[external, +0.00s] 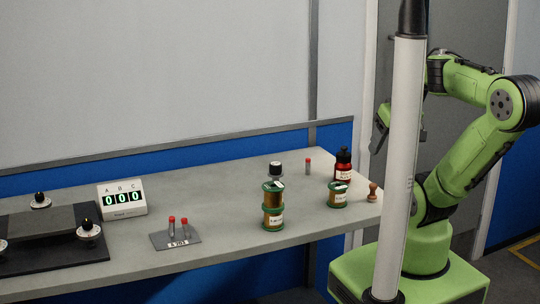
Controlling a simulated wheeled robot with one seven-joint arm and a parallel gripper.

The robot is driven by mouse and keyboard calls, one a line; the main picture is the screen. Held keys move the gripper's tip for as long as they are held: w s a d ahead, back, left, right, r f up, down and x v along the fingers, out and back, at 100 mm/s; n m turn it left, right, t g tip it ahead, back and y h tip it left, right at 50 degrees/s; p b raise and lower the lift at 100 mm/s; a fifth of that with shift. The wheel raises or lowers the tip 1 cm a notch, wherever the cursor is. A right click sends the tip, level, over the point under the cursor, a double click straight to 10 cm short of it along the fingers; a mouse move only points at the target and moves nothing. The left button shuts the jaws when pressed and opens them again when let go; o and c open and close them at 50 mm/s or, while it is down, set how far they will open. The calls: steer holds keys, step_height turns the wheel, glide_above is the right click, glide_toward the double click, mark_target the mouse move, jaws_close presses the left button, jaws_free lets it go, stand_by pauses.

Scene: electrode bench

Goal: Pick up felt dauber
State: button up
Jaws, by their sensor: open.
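A small brown knobbed piece with a flared base (373,192) stands upright at the right end of the grey bench; it looks like the felt dauber, though it is too small to be certain. My gripper (382,136) is open and raised above and beyond that end of the bench, apart from everything on it. My white column hides part of the gripper, and I see nothing between its fingers.
Close left of the brown piece are a green-rimmed spool (338,196) and a red bottle with a black cap (343,167). Stacked spools (273,208), red-capped vials (171,228) and a counter display (122,199) stand further left. The bench's front middle is clear.

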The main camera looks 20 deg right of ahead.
steer(key=w+d+f+m+g+y, duration=0.2)
steer(key=w+d+f+m, duration=0.2)
steer(key=w+m, duration=0.25)
steer(key=w+d+f+m+g+y, duration=0.2)
steer(key=w+d+f+m, duration=0.35)
steer(key=w, duration=0.25)
steer(key=s+d+f+m+t+y, duration=0.1)
steer(key=d+f+m+t+y, duration=0.3)
steer(key=d+m, duration=0.4)
steer(key=s+d+f+m+t+y, duration=0.2)
steer(key=d+f+m+t, duration=0.2)
steer(key=d+f+m, duration=0.4)
steer(key=shift+n, duration=0.5)
steer(key=b+x, duration=0.1)
steer(key=x, duration=0.4)
steer(key=r+b+x, duration=0.1)
steer(key=x, duration=0.4)
steer(key=w+b+x, duration=0.1)
steer(key=x, duration=0.4)
steer(key=shift+w+r, duration=0.1)
steer(key=shift+r, duration=0.15)
steer(key=shift+d+r, duration=0.1)
steer(key=shift+c, duration=0.3)
jaws_close()
